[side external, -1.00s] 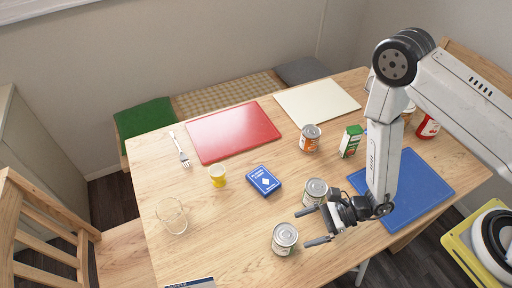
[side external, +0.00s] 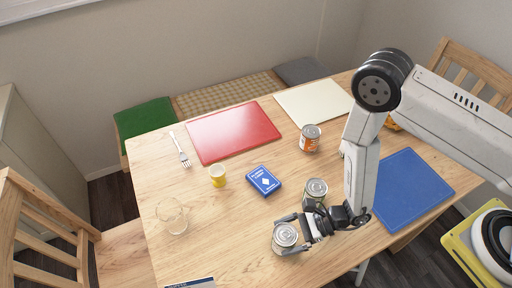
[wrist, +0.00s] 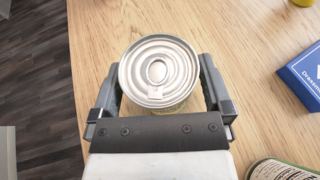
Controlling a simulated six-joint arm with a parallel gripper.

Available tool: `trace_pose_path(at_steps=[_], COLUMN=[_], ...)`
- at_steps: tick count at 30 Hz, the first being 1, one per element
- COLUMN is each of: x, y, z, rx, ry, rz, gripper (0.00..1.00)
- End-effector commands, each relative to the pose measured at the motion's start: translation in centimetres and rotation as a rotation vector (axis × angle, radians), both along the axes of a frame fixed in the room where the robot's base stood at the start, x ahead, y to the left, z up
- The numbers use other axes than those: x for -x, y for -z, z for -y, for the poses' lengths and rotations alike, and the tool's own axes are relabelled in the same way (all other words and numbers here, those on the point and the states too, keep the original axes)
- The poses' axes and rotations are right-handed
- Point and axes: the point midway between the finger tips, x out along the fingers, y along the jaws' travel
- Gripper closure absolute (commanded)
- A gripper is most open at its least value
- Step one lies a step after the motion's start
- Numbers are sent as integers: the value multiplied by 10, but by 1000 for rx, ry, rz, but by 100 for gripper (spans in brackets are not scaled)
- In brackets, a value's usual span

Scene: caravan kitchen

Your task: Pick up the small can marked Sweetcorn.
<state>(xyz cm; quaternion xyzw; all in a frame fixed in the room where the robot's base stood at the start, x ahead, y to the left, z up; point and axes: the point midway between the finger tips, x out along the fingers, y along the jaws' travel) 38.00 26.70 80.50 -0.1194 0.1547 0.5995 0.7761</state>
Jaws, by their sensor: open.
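A small silver-topped can (side external: 286,236) stands near the front edge of the wooden table. My gripper (side external: 290,232) is open around it, with one finger on each side. In the wrist view the can's metal lid (wrist: 158,70) lies between the two fingers of my gripper (wrist: 158,85); its label is almost wholly hidden, so I cannot read it. A second can with a green label (side external: 316,190) stands just behind my gripper, and part of it shows at the lower right of the wrist view (wrist: 278,170). An orange-labelled can (side external: 310,138) stands farther back.
A blue card box (side external: 264,181), a yellow cup (side external: 218,176) and a clear glass (side external: 173,217) stand left of my gripper. Red (side external: 232,132), cream (side external: 324,101) and blue (side external: 412,190) boards lie on the table (side external: 222,235). A fork (side external: 180,150) lies far left.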

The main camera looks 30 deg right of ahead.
Motion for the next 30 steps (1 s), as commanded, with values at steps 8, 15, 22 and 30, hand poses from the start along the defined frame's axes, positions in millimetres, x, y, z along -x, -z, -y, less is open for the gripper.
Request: trace_pose_path(at_steps=[8,15,22,30], x=[-1,-1,-1,-1], y=[2,2,2,1], z=[-4,-4,-4,-4], rx=[0,-1,-1,-2], ry=[1,1,1,1], rz=[0,1,1,1], gripper=[0,0,41,85])
